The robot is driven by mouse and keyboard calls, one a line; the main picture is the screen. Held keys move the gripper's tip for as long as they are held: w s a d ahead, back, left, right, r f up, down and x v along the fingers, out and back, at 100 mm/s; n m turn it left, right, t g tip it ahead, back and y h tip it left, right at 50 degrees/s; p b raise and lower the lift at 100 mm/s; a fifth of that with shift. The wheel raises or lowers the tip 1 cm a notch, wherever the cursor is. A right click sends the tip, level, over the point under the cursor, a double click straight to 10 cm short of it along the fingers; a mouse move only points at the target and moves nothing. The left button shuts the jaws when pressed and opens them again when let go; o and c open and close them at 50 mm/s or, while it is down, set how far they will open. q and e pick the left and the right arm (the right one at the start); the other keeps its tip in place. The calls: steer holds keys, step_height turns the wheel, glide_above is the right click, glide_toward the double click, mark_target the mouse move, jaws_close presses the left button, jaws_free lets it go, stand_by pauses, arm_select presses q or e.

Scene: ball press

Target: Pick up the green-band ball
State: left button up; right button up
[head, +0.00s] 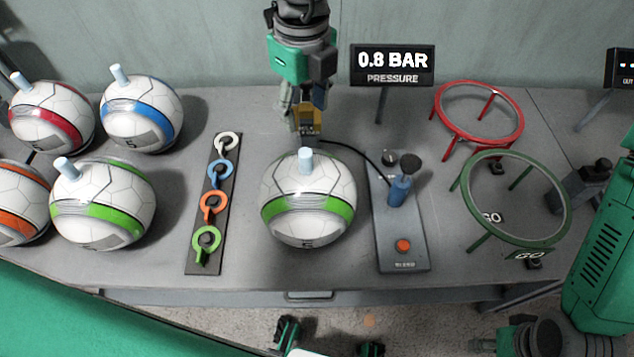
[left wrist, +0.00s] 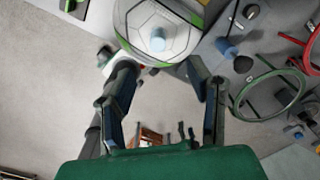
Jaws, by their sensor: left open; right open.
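Two balls have a green band. One ball (head: 310,225) stands at the table's middle, its pale blue cap up; another (head: 100,215) stands at the left. My left gripper (head: 328,341) is open and empty, low in front of the table edge, below the middle ball. In the left wrist view its open fingers (left wrist: 160,75) point towards a green-band ball (left wrist: 155,20), apart from it, with floor between them. My right gripper (head: 505,341) is at the bottom right, only partly seen, away from the balls; its fingers are not clear.
A hanging gripper-like device (head: 300,65) holds a yellow tool (head: 307,121) behind the middle ball. A tag strip (head: 209,215) lies left and a pump panel (head: 402,235) right. Red (head: 447,124) and green (head: 464,212) rings stand further right. Red-band (head: 50,125), blue-band (head: 145,120) and orange-band (head: 18,210) balls stand left.

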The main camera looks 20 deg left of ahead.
mark_target(306, 163)
arm_select(q)
steer(key=shift+f, duration=0.1)
step_height(306, 163, down, 8)
steer(key=shift+a+r, duration=0.1)
steer(key=shift+r, duration=0.15)
steer(key=shift+s+f, duration=0.1)
steer(key=shift+f, duration=0.3)
step_height(306, 163, down, 5)
steer(key=shift+s, duration=0.15)
jaws_close()
